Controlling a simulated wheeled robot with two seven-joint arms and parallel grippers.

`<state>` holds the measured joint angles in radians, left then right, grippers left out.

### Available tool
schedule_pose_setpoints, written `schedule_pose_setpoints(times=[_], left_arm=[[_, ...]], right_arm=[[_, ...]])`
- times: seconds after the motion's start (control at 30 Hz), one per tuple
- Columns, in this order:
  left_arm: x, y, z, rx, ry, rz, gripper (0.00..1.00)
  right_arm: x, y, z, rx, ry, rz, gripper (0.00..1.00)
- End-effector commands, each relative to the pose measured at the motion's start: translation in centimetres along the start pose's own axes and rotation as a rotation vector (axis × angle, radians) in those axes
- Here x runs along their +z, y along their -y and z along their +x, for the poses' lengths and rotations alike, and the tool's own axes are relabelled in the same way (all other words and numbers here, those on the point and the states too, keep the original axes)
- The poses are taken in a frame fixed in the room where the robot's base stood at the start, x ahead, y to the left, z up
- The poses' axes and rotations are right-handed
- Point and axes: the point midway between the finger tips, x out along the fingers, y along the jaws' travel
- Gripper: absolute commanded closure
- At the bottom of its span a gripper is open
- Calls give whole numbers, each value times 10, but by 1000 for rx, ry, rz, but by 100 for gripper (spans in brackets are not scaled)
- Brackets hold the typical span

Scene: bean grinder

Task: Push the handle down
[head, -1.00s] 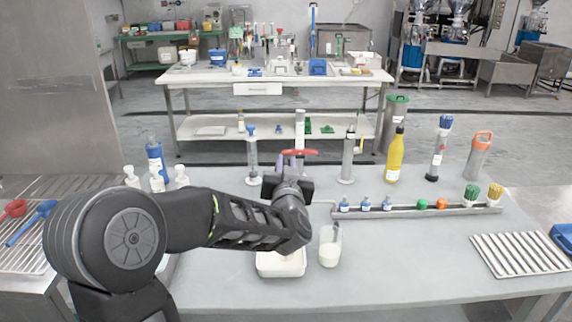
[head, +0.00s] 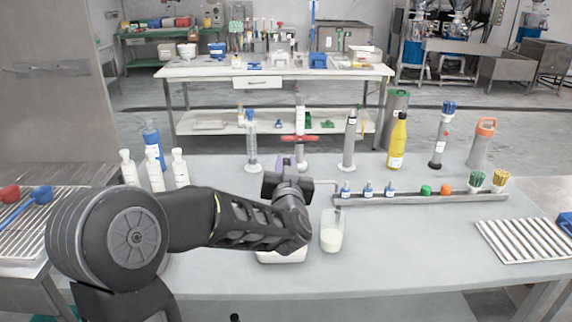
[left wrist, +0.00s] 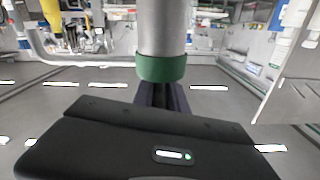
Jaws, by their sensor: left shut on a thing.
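A red crossbar handle (head: 299,138) shows in the head view just above and behind my left gripper, in front of a pale upright tube. My left gripper (head: 287,188) is over the middle of the table. In the left wrist view the gripper (left wrist: 160,97) is shut on a grey cylinder (left wrist: 161,30) with a green band (left wrist: 161,68). The gripper and arm hide this cylinder in the head view, so how it joins the red handle cannot be told. My right gripper is not in view.
A beaker of white liquid (head: 331,232) and a white tray (head: 282,257) stand close to my forearm. A long grey rack (head: 430,199) holds small bottles. Tall cylinders and a yellow bottle (head: 397,142) stand behind.

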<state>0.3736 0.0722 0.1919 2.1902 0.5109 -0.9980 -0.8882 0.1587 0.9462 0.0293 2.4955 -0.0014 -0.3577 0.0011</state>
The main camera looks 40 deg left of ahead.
Motion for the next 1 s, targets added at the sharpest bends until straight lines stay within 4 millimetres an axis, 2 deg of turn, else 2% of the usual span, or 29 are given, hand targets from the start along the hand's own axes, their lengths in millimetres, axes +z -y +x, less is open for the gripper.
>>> schedule_pose_setpoints(times=[0.03,0.07,0.33,0.67,0.77,1.0], left_arm=[[8,-2,-1,5,16,2,100],[8,-2,-1,6,17,2,81],[5,-1,-1,4,11,1,60],[4,-1,-4,3,7,0,60],[3,-1,-14,3,6,0,60],[4,-1,-53,3,7,0,60]], right_arm=[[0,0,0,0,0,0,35],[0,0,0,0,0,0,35],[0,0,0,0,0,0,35],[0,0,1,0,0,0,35],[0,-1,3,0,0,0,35],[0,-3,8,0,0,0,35]])
